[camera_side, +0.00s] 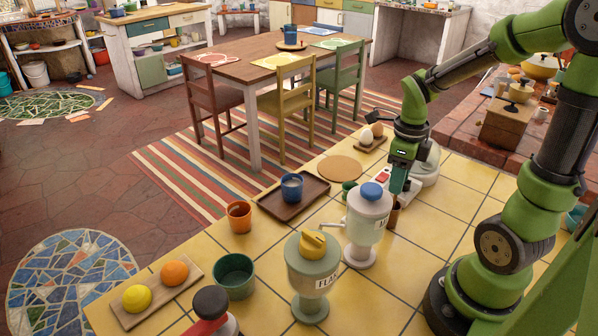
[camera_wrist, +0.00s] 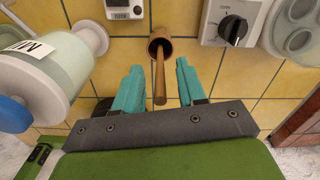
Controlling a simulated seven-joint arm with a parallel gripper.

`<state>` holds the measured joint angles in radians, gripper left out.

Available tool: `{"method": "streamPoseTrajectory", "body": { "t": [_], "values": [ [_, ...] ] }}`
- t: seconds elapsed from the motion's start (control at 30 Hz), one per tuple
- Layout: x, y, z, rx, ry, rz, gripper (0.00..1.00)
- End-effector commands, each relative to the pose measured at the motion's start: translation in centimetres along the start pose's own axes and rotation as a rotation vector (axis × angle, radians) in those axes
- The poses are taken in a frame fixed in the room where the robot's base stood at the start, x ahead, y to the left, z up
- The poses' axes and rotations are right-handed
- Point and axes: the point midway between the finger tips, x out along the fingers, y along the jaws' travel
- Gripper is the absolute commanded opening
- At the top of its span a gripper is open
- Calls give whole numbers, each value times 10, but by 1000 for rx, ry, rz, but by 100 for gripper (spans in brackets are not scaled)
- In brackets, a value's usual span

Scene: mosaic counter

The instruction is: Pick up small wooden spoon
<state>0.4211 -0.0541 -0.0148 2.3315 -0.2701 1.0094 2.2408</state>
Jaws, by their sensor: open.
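The small wooden spoon (camera_wrist: 160,80) stands in a small brown cup (camera_wrist: 153,42) in the wrist view, its handle rising toward the camera. My gripper (camera_wrist: 158,68) is open, with its teal fingers on either side of the handle in the picture and a visible gap to each side. I cannot tell how far the fingertips reach along the handle. In the side view my gripper (camera_side: 398,184) points down above the brown cup (camera_side: 394,215), which is partly hidden behind the white canister with the blue knob. The spoon is not clear there.
The canister with a blue knob (camera_side: 368,222) stands close to the cup, also left in the wrist view (camera_wrist: 60,75). A dial appliance (camera_wrist: 230,22) is at right and a scale (camera_wrist: 124,12) at left. A tray (camera_side: 304,197) and a flour canister (camera_side: 310,275) stand nearby.

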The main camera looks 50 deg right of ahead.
Motion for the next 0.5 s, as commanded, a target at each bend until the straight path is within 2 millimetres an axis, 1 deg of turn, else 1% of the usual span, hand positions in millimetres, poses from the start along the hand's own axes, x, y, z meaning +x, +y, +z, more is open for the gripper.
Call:
{"method": "streamPoseTrajectory", "body": {
  "t": [0.03, 0.3, 0.5],
  "values": [
    [0, 0, 0, 0, 0, 0, 40],
    [0, 0, 0, 0, 0, 0, 0],
    [-1, 0, 0, -1, 0, 0, 0]
  ]
}}
